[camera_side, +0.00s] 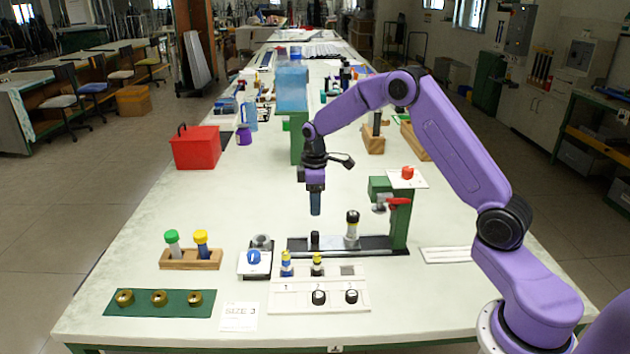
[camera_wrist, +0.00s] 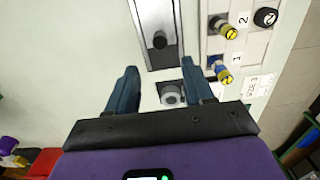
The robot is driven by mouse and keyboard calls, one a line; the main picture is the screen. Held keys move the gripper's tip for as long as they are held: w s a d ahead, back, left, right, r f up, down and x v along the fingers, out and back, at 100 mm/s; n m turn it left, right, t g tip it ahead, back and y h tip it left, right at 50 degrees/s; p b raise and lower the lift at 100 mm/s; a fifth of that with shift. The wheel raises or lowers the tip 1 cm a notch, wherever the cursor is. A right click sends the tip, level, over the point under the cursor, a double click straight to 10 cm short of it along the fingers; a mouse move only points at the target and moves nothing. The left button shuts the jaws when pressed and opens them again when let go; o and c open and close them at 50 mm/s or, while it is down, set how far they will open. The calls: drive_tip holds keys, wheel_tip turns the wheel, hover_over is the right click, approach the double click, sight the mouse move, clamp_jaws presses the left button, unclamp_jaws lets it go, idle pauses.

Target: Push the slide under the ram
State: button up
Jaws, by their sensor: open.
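A dark rail with a pale edge (camera_side: 376,249) lies on the table; its end shows in the wrist view (camera_wrist: 145,12). A short black peg (camera_side: 315,238), seemingly the slide's handle, stands near the rail's left end, and it shows in the wrist view (camera_wrist: 160,40). A taller rod with black top and grey body (camera_side: 352,229) stands upright further right on the rail. The green press (camera_side: 400,222) rises at the rail's right end; its ram is hard to make out. My gripper (camera_side: 315,212) is open and empty, above the peg and apart from it.
A panel with numbered spots (camera_side: 345,273) holds several knobs and rods in front of the rail. A grey fixture with a blue knob (camera_side: 253,257) stands left of the rail. A wooden rack (camera_side: 190,262) and green mat (camera_side: 140,308) lie further left. A red lever (camera_side: 398,201) sticks out from the press.

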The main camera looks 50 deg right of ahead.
wheel_tip(320, 180, up, 6)
hover_over(315, 233)
drive_tip(key=shift+r, duration=0.2)
wheel_tip(315, 233, down, 18)
drive_tip(key=m, duration=1.4)
drive_tip(key=shift+r, duration=0.25)
drive_tip(key=shift+d, duration=0.1)
clamp_jaws()
